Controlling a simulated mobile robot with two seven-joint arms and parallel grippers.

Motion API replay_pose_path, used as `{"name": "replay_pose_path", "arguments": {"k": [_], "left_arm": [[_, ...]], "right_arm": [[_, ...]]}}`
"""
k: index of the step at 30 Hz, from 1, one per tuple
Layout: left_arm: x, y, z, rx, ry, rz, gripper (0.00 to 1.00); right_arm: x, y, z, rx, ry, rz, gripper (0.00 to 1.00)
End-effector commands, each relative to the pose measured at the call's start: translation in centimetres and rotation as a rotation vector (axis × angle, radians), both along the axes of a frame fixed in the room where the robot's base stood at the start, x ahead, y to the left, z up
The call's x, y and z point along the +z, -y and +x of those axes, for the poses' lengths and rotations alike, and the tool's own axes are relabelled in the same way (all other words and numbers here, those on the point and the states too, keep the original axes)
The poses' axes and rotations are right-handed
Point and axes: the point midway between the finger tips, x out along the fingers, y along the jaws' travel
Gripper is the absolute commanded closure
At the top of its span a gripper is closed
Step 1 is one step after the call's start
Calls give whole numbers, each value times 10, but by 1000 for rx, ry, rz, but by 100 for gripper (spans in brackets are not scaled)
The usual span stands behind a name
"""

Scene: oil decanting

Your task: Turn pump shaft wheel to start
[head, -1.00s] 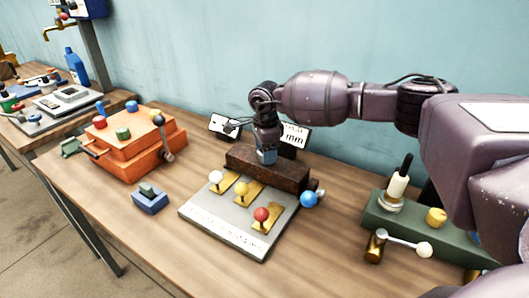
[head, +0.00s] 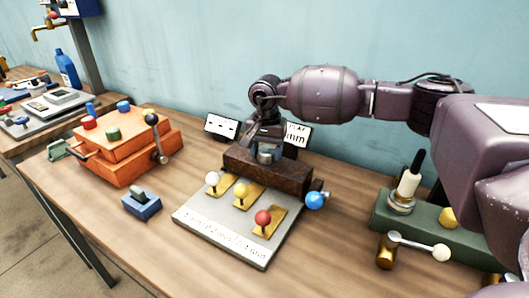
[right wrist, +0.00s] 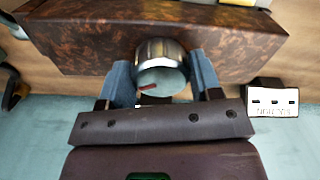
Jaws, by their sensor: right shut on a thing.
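A round silver knob (right wrist: 160,66) with a red mark on its face stands out from a dark mottled brown block (right wrist: 90,32). My right gripper (right wrist: 163,78) has one blue-grey finger on each side of the knob and is shut on it. In the head view my right gripper (head: 266,148) points down at the top of the brown block (head: 290,178), and the knob is partly hidden there. No part is clearly marked as a pump shaft wheel. My left gripper is not in view.
A grey plate (head: 222,227) with white, yellow and red ball levers lies before the block. A blue ball handle (head: 316,200) sticks out at its right. An orange box (head: 122,150) stands left, a green base (head: 385,214) right. Two small signs stand behind.

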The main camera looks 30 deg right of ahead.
Motion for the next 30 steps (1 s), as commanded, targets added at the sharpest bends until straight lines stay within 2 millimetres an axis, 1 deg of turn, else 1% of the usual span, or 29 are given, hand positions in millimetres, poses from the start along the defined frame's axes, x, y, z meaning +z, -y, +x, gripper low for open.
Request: {"name": "replay_pose_path", "arguments": {"k": [1, 10, 17, 26, 30], "left_arm": [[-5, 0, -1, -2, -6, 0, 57], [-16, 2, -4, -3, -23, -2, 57], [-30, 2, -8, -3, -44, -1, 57], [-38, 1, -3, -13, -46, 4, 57], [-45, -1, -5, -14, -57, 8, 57]], "right_arm": [[-2, 0, 1, 44, 1, 1, 65], [-2, 1, 0, 328, 1, 1, 65], [-2, 2, 1, 547, 0, 0, 65], [-3, 3, 0, 821, 0, 1, 65], [-2, 3, 1, 928, 2, 1, 65]]}}
